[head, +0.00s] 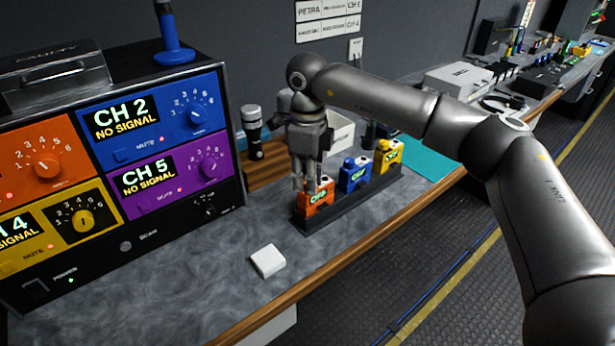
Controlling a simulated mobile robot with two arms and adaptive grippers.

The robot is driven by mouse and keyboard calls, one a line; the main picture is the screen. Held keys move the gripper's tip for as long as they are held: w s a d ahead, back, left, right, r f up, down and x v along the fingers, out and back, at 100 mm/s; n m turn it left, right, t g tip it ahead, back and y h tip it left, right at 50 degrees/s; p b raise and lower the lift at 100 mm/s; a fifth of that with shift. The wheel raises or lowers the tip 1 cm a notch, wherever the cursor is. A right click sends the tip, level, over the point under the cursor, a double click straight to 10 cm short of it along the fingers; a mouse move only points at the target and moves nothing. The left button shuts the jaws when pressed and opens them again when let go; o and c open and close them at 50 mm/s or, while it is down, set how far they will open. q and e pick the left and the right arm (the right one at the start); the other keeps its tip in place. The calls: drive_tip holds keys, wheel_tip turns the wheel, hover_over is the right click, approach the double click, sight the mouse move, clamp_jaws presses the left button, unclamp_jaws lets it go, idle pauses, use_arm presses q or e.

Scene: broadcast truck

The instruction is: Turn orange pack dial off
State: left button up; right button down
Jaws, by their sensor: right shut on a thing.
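The orange pack (316,197) stands in a dark rack (340,211) on the counter, at the left end of a row with a blue pack (353,178) and a yellow pack (387,157). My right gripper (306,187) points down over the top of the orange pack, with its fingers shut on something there. The fingers cover that part of the pack, so its dial and the dial's setting are hidden. My left gripper is not in view.
A receiver console (125,246) with orange, blue, purple and yellow panels stands at the left. A white block (268,261) lies on the counter (225,287) in front of the rack. A dark flashlight-like item (254,130) stands behind my gripper. A teal mat (432,163) lies to the right.

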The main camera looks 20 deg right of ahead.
drive_tip(key=c, duration=1.2)
unclamp_jaws()
drive_tip(key=shift+c, duration=0.2)
wheel_tip(320, 180, up, 12)
